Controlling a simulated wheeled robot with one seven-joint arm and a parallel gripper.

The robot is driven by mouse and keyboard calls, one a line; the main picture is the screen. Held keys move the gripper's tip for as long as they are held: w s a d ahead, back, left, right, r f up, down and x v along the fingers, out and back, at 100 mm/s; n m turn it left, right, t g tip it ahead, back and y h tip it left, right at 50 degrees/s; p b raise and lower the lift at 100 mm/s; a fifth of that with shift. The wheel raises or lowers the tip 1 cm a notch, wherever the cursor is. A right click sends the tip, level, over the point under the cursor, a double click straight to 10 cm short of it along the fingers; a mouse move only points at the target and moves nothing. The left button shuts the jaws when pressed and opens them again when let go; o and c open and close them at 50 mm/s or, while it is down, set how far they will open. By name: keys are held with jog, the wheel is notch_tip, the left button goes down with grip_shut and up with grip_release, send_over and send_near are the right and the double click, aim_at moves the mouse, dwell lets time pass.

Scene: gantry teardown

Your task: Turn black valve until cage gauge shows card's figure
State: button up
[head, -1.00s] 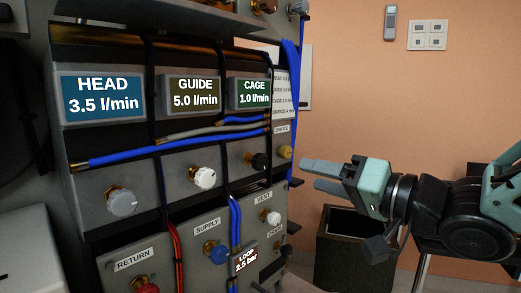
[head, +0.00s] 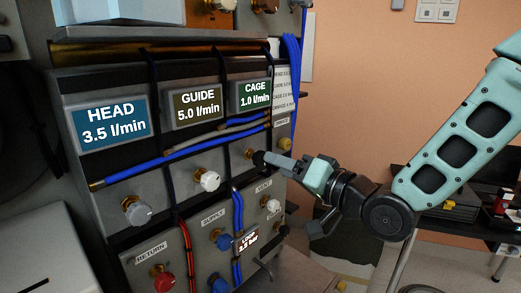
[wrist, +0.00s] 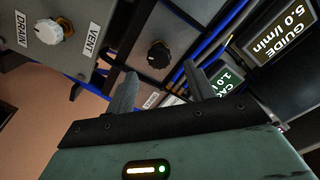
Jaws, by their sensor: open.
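The black valve (head: 257,158) sits on the grey panel below the cage gauge, and its knob faces my gripper in the wrist view (wrist: 158,54). The cage gauge (head: 255,95) reads 1.0 l/min. The white card (head: 284,90) hangs right of the gauge; its figures are too small to read surely. My gripper (head: 270,160) is open and empty, its fingertips close to the knob in the head view. In the wrist view the knob shows beyond and between the two fingers (wrist: 158,75), with no clear contact.
Blue hoses (head: 150,168) cross the panel. The lower panel (head: 190,235) carries more valves and a loop gauge (head: 248,241).

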aim_at(260, 159)
jog(key=x, duration=0.6)
jog(key=shift+w+a+f, duration=0.15)
jog(key=shift+w+a, duration=0.05)
jog(key=shift+a, duration=0.1)
jog(key=shift+b, duration=0.3)
jog(key=c, duration=1)
